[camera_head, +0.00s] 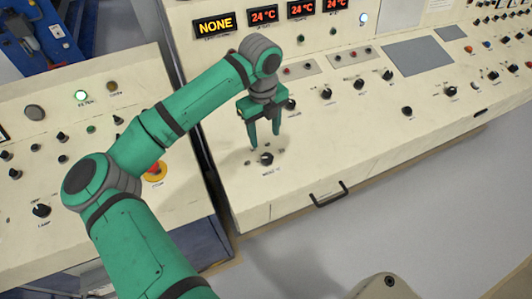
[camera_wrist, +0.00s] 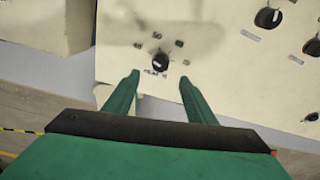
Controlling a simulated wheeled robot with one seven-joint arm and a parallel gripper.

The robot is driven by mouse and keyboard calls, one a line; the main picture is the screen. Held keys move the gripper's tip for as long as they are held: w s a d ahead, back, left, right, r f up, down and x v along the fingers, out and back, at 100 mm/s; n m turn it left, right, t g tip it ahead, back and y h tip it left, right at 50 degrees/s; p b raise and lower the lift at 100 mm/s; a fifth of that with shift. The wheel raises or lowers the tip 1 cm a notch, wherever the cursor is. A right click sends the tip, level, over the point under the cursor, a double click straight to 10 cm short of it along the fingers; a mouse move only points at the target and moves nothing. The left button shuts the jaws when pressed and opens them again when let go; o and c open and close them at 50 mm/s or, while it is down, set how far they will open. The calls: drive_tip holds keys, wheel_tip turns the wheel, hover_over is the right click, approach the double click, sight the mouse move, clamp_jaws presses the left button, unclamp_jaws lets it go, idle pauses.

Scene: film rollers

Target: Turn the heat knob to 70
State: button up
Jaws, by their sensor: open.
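My gripper (camera_head: 264,138) is open and empty, fingers pointing down at the cream control panel (camera_head: 350,135). A black knob (camera_head: 267,158) lies just beyond the fingertips, near the panel's front left; its label is too small to read surely. In the wrist view this knob (camera_wrist: 160,62) shows between and ahead of the two fingertips (camera_wrist: 159,77), with a pale pointer mark and several small labels around it. No contact with it is visible. Other black knobs (camera_head: 326,94) stand farther back. I cannot read which one is marked heat.
Lit displays read NONE (camera_head: 214,25) and 24 °C (camera_head: 264,15). A left panel carries a red-and-yellow stop button (camera_head: 155,171) and a lamp knob (camera_head: 41,210). A black handle (camera_head: 328,195) sticks out at the front edge. Grey floor (camera_head: 420,210) is open in front.

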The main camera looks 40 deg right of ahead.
sight(267, 157)
drive_tip(key=f, duration=1)
drive_tip(key=shift+s+d+f, duration=0.2)
drive_tip(key=shift+d+f, duration=0.05)
drive_tip(key=shift+f, duration=0.05)
drive_tip(key=c, duration=1.1)
drive_tip(key=shift+o, duration=0.3)
